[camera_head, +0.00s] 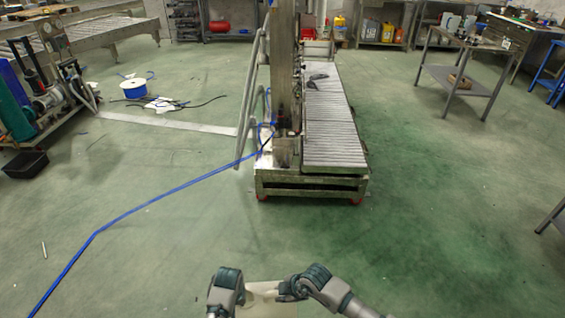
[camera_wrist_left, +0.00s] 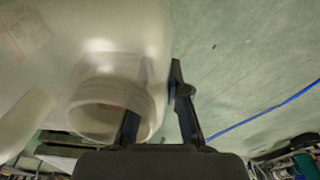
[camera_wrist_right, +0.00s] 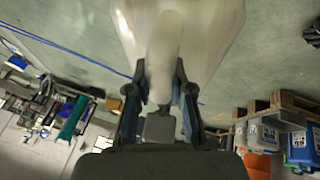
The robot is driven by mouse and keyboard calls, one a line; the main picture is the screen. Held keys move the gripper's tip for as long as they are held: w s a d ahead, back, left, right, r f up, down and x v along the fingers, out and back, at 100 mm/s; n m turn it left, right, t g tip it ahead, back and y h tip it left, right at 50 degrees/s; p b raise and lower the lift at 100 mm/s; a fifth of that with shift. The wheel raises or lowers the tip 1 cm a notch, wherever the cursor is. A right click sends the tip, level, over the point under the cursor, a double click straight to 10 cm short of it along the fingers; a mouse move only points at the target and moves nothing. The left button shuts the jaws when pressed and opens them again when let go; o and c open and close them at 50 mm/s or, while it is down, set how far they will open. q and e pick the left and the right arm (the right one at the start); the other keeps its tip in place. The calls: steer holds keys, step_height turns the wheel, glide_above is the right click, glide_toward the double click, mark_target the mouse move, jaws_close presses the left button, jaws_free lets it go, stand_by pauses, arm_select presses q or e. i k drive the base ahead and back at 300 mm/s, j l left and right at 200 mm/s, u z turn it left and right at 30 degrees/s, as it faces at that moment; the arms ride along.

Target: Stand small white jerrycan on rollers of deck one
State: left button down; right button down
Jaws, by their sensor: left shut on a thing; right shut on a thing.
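The small white jerrycan (camera_head: 264,297) is held low in front of me, between my two grippers at the bottom of the head view. My left gripper (camera_head: 240,290) is shut on it; in the left wrist view one finger is inside or in front of the round neck (camera_wrist_left: 105,112) and the other is beside the wall. My right gripper (camera_head: 291,290) is shut on the can's handle (camera_wrist_right: 163,65), with a finger on each side in the right wrist view. The roller deck (camera_head: 334,125) stands ahead, apart from the can; its number cannot be read.
A dark object (camera_head: 318,78) lies on the far rollers. A steel column (camera_head: 283,60) stands on the deck's left side. A blue hose (camera_head: 150,199) crosses the floor to the left. A metal table (camera_head: 463,70) stands at far right. The floor between me and the deck is clear.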

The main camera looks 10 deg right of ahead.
mark_target(323, 151)
steer(key=i+l+z, duration=0.2)
steer(key=i+l, duration=0.85)
